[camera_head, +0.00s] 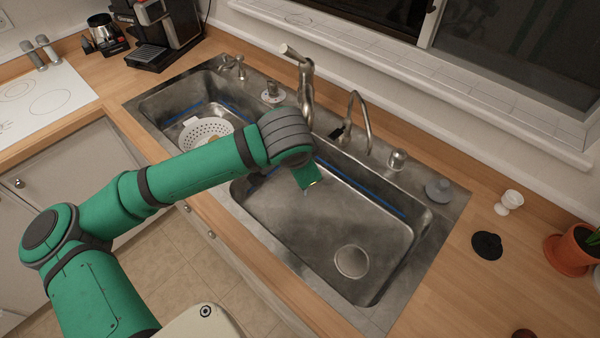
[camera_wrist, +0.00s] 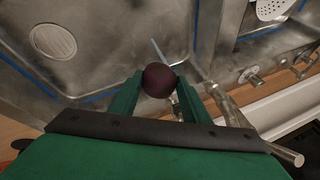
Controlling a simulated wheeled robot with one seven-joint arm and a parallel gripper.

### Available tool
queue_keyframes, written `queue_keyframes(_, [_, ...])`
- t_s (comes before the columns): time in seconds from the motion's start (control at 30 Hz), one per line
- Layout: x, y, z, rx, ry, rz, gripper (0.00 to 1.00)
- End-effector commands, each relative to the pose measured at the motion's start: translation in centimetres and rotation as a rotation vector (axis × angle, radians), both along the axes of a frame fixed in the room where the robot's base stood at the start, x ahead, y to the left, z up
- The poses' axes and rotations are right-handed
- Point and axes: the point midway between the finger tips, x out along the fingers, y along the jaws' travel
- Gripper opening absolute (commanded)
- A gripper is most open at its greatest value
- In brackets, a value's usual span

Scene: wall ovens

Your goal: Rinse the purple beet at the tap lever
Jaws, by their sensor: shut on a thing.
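The purple beet (camera_wrist: 158,80) is dark and round in the wrist view. My gripper (camera_wrist: 160,84) is shut on it, with one green finger on each side. In the head view my wrist is over the sink's right basin (camera_head: 320,226), and the beet is hidden there. A tall metal tap (camera_head: 305,88) stands behind the basin, close to my wrist. A thinner curved tap (camera_head: 362,118) with a black lever (camera_head: 337,132) stands to its right. A thin pale streak (camera_wrist: 160,49) shows beside the beet in the wrist view; I cannot tell whether it is water.
A white colander (camera_head: 205,131) sits in the left basin. A dark round stopper (camera_head: 487,245), a small white object (camera_head: 509,201) and a potted plant (camera_head: 573,249) stand on the right counter. A coffee machine (camera_head: 160,30) stands at back left. The right basin's floor is clear.

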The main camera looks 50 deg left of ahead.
Motion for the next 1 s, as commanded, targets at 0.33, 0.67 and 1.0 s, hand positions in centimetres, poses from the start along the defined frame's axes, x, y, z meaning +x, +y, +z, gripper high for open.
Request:
queue_keyframes(0.33, [2.3, 1.8, -0.6, 0.000, -0.001, 0.005, 0.18])
queue_keyframes(0.67, [3.6, 3.1, -1.0, 0.001, -0.001, 0.009, 0.18])
queue_keyframes(1.0, [4.1, 3.0, -1.0, 0.001, 0.000, 0.003, 0.18])
